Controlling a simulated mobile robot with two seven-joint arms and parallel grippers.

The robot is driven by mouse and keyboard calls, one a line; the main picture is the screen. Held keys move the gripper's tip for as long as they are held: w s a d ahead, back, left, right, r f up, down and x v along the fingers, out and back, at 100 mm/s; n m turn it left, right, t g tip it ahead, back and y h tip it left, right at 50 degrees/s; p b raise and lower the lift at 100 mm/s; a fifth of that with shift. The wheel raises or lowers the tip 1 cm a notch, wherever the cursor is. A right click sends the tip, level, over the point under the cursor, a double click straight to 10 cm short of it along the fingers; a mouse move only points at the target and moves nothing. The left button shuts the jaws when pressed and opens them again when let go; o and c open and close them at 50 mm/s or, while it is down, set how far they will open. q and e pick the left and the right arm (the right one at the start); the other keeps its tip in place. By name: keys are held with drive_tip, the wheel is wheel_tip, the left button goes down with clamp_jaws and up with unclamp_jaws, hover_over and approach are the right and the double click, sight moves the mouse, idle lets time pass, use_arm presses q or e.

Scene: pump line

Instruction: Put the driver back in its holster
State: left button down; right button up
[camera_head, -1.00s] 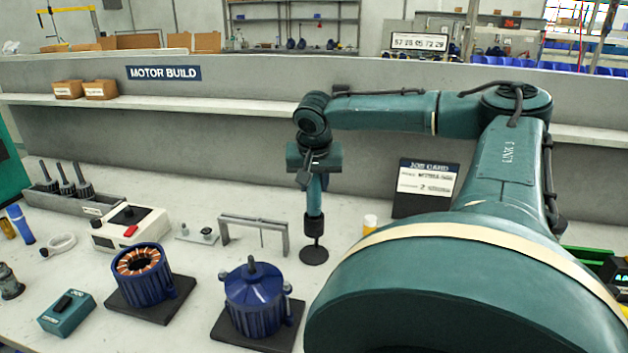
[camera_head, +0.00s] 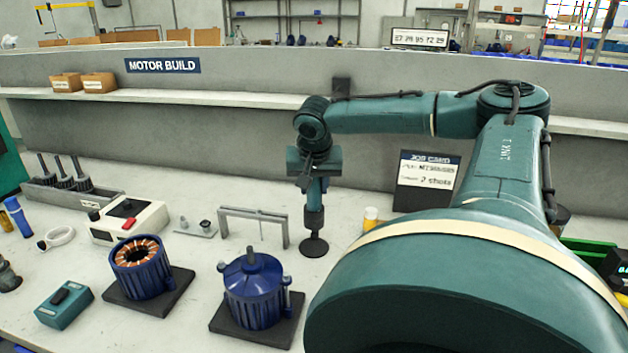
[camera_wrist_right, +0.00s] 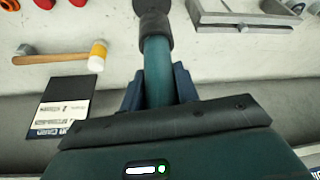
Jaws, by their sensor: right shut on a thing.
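The driver (camera_head: 314,188) is a slim teal cylinder, upright in my right gripper (camera_head: 314,174). In the right wrist view it runs between the blue fingers (camera_wrist_right: 159,88), which are shut on it. The holster is a black collar (camera_head: 314,218) on a short stem above a round dark base (camera_head: 313,246) on the bench. The driver's lower end is inside or directly against the collar; its tip is hidden. The collar also shows around the driver's end in the right wrist view (camera_wrist_right: 155,32). My left gripper is not in view.
A grey bracket frame (camera_head: 253,213) stands just left of the holster. A blue motor (camera_head: 255,290) and a stator (camera_head: 141,266) sit on dark pads in front. A mallet (camera_wrist_right: 60,57) and the job card (camera_head: 427,182) are to the right in the head view.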

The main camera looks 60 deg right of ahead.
use_arm(q)
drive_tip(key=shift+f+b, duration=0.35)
drive_tip(key=shift+b, duration=0.15)
use_arm(e)
drive_tip(key=shift+f, duration=1.25)
drive_tip(key=o, duration=1.4)
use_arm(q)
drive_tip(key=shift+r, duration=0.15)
use_arm(e)
drive_tip(key=shift+r, duration=0.1)
wheel_tip(320, 180, up, 2)
drive_tip(key=p, duration=0.3)
drive_tip(key=shift+r, duration=0.25)
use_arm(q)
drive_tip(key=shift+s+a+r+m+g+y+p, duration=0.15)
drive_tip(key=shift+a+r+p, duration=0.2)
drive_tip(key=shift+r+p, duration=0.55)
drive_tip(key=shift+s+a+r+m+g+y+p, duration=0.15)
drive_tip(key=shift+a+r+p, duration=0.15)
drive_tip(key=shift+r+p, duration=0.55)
use_arm(e)
drive_tip(key=shift+r, duration=1.65)
